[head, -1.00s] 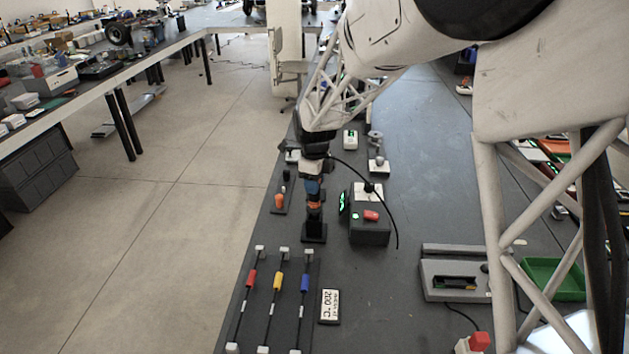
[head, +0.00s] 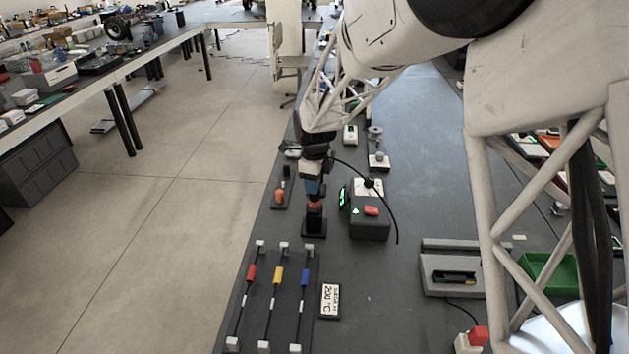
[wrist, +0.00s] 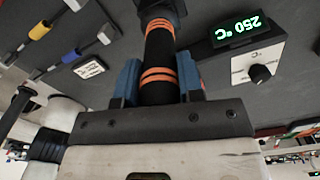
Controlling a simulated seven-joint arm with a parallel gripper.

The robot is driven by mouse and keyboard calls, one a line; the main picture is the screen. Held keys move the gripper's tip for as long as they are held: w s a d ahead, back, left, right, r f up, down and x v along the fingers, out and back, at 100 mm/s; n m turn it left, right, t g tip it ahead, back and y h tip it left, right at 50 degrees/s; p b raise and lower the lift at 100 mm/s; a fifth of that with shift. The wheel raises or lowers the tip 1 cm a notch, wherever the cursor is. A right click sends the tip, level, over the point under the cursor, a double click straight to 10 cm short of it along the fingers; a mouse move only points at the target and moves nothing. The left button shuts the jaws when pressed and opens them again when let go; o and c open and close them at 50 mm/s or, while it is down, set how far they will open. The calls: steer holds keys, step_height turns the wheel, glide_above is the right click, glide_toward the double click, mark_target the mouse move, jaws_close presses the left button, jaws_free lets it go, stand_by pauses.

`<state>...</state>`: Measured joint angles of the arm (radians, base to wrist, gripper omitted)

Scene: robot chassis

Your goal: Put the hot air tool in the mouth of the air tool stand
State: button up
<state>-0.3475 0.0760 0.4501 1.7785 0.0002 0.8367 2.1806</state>
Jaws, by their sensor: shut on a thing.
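The hot air tool (wrist: 158,55), a black cylinder with orange bands, is held upright between the blue fingers of my gripper (wrist: 160,85). In the head view my gripper (head: 313,186) is above the black air tool stand (head: 314,228). An orange band of the tool (head: 315,205) shows just above the top of the stand. In the wrist view the tool's far end meets the dark stand (wrist: 160,8). The tool's lower end looks to be in the stand's mouth, but how deep is hidden.
A 200 °C card (head: 330,301) and a rack of coloured rods (head: 278,275) lie in front.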

steer(key=shift+f, duration=0.5)
steer(key=o, duration=1)
steer(key=shift+c, duration=0.2)
steer(key=shift+r, duration=0.1)
steer(key=shift+r, duration=3.8)
steer(key=shift+r, duration=0.2)
step_height(320, 180, up, 10)
steer(key=shift+f, duration=0.15)
